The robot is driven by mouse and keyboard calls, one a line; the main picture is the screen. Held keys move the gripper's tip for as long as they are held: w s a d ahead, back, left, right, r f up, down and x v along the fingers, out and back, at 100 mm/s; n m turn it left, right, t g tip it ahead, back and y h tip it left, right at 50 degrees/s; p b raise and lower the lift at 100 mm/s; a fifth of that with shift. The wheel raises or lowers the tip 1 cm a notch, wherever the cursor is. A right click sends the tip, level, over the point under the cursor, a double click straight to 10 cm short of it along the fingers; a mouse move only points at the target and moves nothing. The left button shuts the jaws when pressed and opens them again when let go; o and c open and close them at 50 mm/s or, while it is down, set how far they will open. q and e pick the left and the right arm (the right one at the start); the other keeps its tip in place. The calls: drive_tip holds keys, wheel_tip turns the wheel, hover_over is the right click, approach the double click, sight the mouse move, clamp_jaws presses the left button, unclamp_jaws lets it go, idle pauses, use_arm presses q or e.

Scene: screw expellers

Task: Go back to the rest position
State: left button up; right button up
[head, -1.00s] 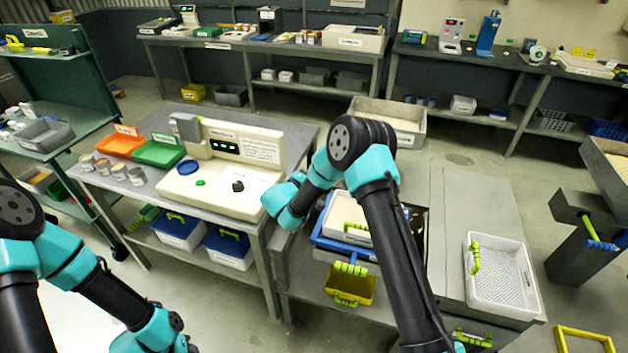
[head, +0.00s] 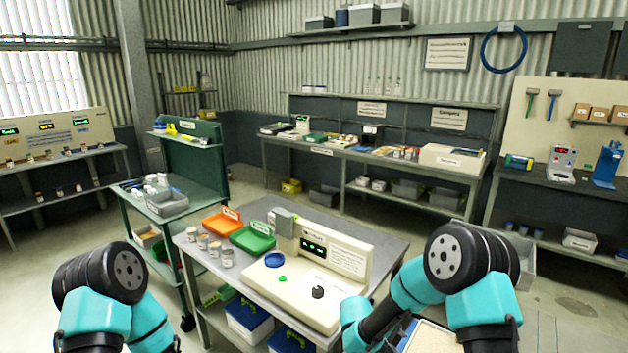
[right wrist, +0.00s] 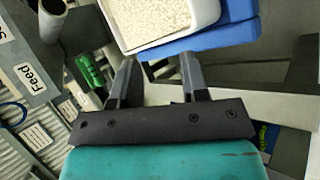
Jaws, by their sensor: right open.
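My right gripper (right wrist: 157,62) is open in the right wrist view, its two dark fingers apart with nothing held between them. A white tray of pale grain (right wrist: 160,28) with blue (right wrist: 215,38) beside and under it lies beyond the fingertips. In the head view my right arm bends in from the lower right, and its fingers cannot be made out. My left arm shows only its upper links at the lower left; the left gripper is out of view.
A bench (head: 395,245) with a cream machine (head: 300,288), an orange tray (head: 220,222), a green tray (head: 252,238) and several small cups stands in front. A green cart (head: 185,190) is to its left. Long grey benches line the back wall.

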drive_tip(key=s+a+f+m+g+y, duration=0.25)
drive_tip(key=s+f+y, duration=0.25)
drive_tip(key=s, duration=0.5)
drive_tip(key=s+a+f+m+g+y, duration=0.1)
drive_tip(key=s+a+f+g+y, duration=0.3)
drive_tip(key=s, duration=0.6)
drive_tip(key=s+d+f+m+t+y, duration=0.3)
drive_tip(key=s+d+f+m+t, duration=0.1)
drive_tip(key=s+d+f+t, duration=0.1)
drive_tip(key=shift+s+d+t+y, duration=0.3)
drive_tip(key=shift+s+t+y, duration=0.15)
drive_tip(key=shift+s, duration=0.4)
